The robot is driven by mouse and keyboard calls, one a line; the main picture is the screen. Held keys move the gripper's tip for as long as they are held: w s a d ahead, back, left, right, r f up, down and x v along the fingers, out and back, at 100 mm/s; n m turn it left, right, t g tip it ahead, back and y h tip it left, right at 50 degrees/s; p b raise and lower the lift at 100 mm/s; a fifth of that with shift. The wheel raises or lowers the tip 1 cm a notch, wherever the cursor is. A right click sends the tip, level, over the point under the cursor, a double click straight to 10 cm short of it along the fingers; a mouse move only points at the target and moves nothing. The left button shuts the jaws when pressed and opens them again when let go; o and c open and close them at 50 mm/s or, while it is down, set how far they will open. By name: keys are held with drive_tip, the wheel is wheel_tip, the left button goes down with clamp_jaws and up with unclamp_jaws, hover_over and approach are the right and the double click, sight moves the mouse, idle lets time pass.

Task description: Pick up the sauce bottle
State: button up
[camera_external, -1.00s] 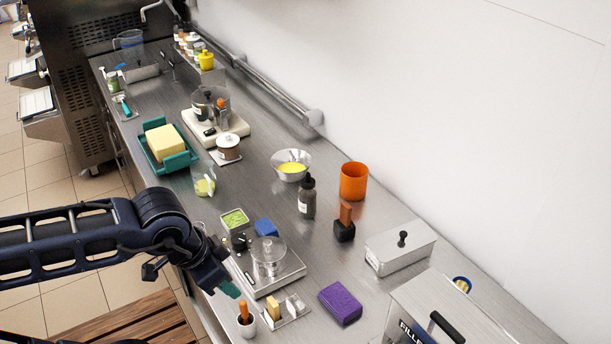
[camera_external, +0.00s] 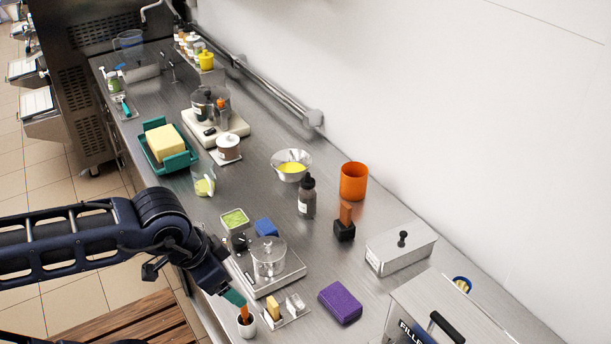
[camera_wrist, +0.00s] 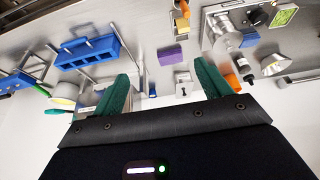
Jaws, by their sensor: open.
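The sauce bottle (camera_external: 307,198) is dark brown with a black cap and a pale label. It stands upright on the steel counter (camera_external: 262,205), in front of the orange cup and the bowl with yellow contents. My gripper (camera_external: 236,298) is at the counter's front edge, to the lower left of the bottle and well apart from it. In the wrist view my gripper (camera_wrist: 163,88) shows two green fingers spread apart with nothing held between them.
A scale with a clear lidded pot (camera_external: 268,257) stands between my gripper and the bottle. A white cup with an orange handle (camera_external: 246,322) is close by the fingertips. An orange cup (camera_external: 353,182), a metal bowl (camera_external: 291,173) and a black-based stamp (camera_external: 345,228) surround the bottle.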

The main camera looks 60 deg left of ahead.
drive_tip(key=w+a+r+n, duration=0.2)
drive_tip(key=w+n, duration=0.2)
drive_tip(key=w, duration=0.2)
drive_tip(key=w+a+r+n, duration=0.1)
drive_tip(key=w+a+n, duration=0.1)
drive_tip(key=w+n, duration=0.3)
drive_tip(key=n+h, duration=0.2)
drive_tip(key=n, duration=1.9)
hover_over(308, 181)
drive_tip(key=s+a, duration=0.3)
wheel_tip(308, 181, down, 13)
drive_tip(key=shift+g, duration=0.4)
drive_tip(key=x, duration=1)
drive_tip(key=shift+w+d+f, duration=0.15)
drive_tip(key=shift+d+f, duration=0.1)
drive_tip(key=shift+f, duration=0.1)
drive_tip(key=c, duration=1.6)
drive_tip(key=shift+r, duration=0.1)
